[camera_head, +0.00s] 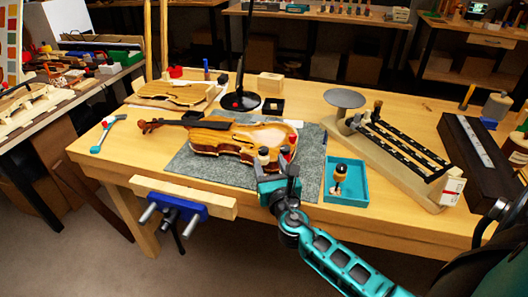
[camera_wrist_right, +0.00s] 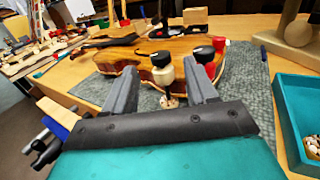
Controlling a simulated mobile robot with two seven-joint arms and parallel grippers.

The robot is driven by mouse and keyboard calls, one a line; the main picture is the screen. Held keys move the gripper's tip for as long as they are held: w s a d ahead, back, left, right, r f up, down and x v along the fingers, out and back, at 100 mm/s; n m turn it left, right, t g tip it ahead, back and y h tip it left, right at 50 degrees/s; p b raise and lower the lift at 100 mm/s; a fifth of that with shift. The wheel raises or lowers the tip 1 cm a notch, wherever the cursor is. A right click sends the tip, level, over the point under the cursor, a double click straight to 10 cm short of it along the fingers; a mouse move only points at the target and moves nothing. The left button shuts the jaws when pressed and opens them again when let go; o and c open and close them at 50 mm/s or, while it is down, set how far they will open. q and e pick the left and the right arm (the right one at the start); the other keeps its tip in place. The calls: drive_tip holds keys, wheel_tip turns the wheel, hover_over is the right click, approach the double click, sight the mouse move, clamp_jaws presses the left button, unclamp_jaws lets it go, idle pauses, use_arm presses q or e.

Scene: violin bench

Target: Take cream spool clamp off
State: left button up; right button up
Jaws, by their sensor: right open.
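The cream spool clamp (camera_head: 263,157) sits on the near edge of the violin (camera_head: 225,138), which lies on a grey mat. In the right wrist view the clamp (camera_wrist_right: 162,74) stands upright with a dark cap, a cream body and a lower part below the violin edge. My right gripper (camera_wrist_right: 160,84) is open, its fingers on either side of the clamp; I cannot tell whether they touch it. A red spool clamp (camera_wrist_right: 205,58) is close to the right finger. My left gripper is not in view.
A teal tray (camera_head: 357,196) holding a dark-topped clamp (camera_head: 340,174) is right of the mat (camera_head: 198,170). A rack with black rails (camera_head: 405,145) stands further right. A blue vise (camera_head: 178,207) is on the bench's front edge. The black lamp base (camera_head: 240,101) is behind the violin.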

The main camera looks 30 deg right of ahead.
sight(265, 153)
drive_tip(key=shift+x, duration=2.65)
drive_tip(key=shift+c, duration=0.4)
clamp_jaws()
drive_tip(key=shift+y+b, duration=0.3)
